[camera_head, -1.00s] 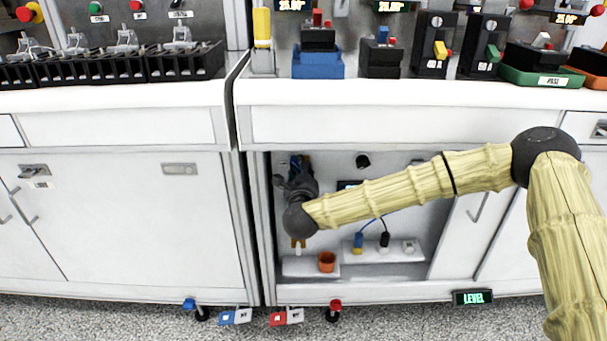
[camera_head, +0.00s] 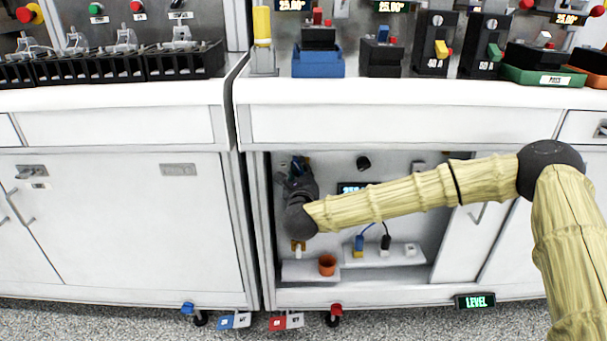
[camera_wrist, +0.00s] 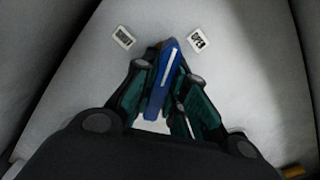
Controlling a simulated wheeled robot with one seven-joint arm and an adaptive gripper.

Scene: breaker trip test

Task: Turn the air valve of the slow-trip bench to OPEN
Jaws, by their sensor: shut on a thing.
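The valve's blue handle (camera_wrist: 165,78), with a white stripe, shows in the wrist view on a pale panel. Its tip points up and slightly right, between a SHUT label (camera_wrist: 122,37) on the left and an OPEN label (camera_wrist: 197,40) on the right, a little nearer OPEN. My gripper (camera_wrist: 164,88) is shut on the handle, with a dark green finger on each side. In the head view my gripper (camera_head: 299,172) is inside the open cabinet bay at its left side and hides most of the valve.
An orange cup (camera_head: 327,265) stands on a low white ledge (camera_head: 297,271) below my gripper. Right of it a second ledge holds blue and black plugs (camera_head: 385,243) on cables. The bay's left wall is close to my gripper. The worktop (camera_head: 420,93) above carries several breakers.

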